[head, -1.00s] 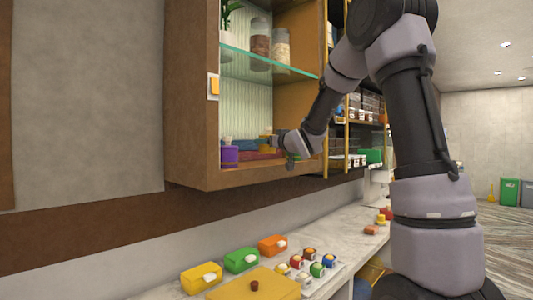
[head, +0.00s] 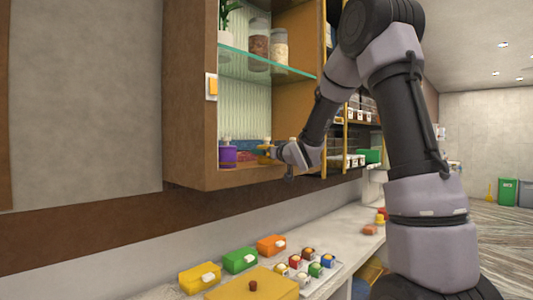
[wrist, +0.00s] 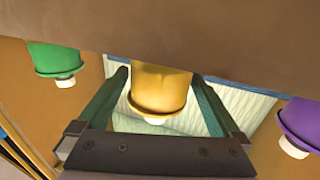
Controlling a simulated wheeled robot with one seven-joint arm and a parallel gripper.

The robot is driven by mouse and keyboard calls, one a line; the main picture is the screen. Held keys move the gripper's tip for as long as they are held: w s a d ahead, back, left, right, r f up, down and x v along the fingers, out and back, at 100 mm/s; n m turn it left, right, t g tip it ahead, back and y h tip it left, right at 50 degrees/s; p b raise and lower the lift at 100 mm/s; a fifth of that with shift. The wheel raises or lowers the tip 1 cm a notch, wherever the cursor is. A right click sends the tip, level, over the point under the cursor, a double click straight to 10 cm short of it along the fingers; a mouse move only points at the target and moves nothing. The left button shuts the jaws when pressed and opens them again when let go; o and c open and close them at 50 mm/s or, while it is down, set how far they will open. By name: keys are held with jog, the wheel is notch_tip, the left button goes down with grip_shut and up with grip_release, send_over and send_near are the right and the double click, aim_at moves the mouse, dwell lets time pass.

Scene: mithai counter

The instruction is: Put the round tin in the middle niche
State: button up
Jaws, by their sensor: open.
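A gold round tin (wrist: 160,88) with a pale knob stands between the fingers of my gripper (wrist: 160,98) in the wrist view, which looks upside down. My gripper is open, with one finger on each side of the tin; I cannot tell whether they touch it. In the head view my gripper (head: 272,151) is inside the lower part of the wall cabinet (head: 192,110), with the gold tin (head: 264,148) at its tip. A purple container (head: 227,154) stands left of it. I cannot tell which space is the middle niche.
A green container (wrist: 54,58) and the purple one (wrist: 300,122) flank the tin. A brown edge (wrist: 160,30) hides part of it. A glass shelf (head: 262,66) with jars is above. Below, the counter (head: 345,235) holds coloured boxes and several small jars.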

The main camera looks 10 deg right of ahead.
jog(key=s+d+f+m+g+h, duration=0.1)
jog(key=s+d+m+g+h, duration=0.3)
jog(key=s, duration=0.8)
jog(key=s+d+m+g+h, duration=0.15)
jog(key=s+d, duration=0.45)
jog(key=s, duration=0.6)
jog(key=s+a+f+m+g+y, duration=0.1)
jog(key=s+a+f+g, duration=0.1)
jog(key=s, duration=0.6)
jog(key=s+a+f+m+g+y, duration=0.1)
jog(key=s+a+f+g, duration=0.1)
jog(key=s, duration=0.6)
jog(key=shift+g, duration=0.35)
